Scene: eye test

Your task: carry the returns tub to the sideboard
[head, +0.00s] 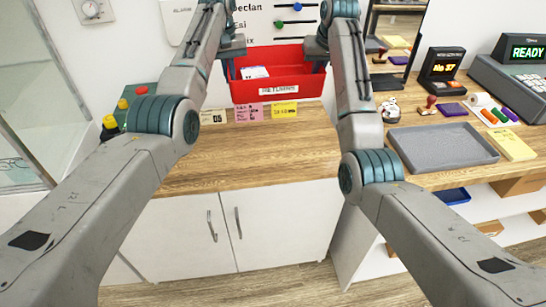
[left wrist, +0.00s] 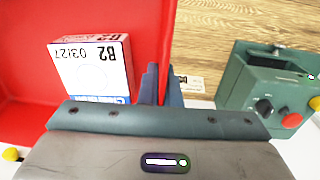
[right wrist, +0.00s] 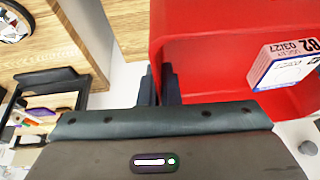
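The red returns tub (head: 277,90) is at the back of the wooden-topped sideboard (head: 250,160), in front of the wall board. Whether its base touches the wood or hangs above it I cannot tell. A white box marked B2 03/27 (left wrist: 98,68) lies inside; it also shows in the right wrist view (right wrist: 285,65). My left gripper (left wrist: 162,82) is shut on the tub's left wall, one finger inside and one outside. My right gripper (right wrist: 158,82) is shut on the right wall the same way. The tub looks about level.
Several paper notes (head: 249,113) show just below the tub. A green box with coloured buttons (head: 130,100) stands at the sideboard's left. At right, a counter holds a grey tray (head: 440,147), stamps, markers and a till (head: 510,85). The sideboard's front top is clear.

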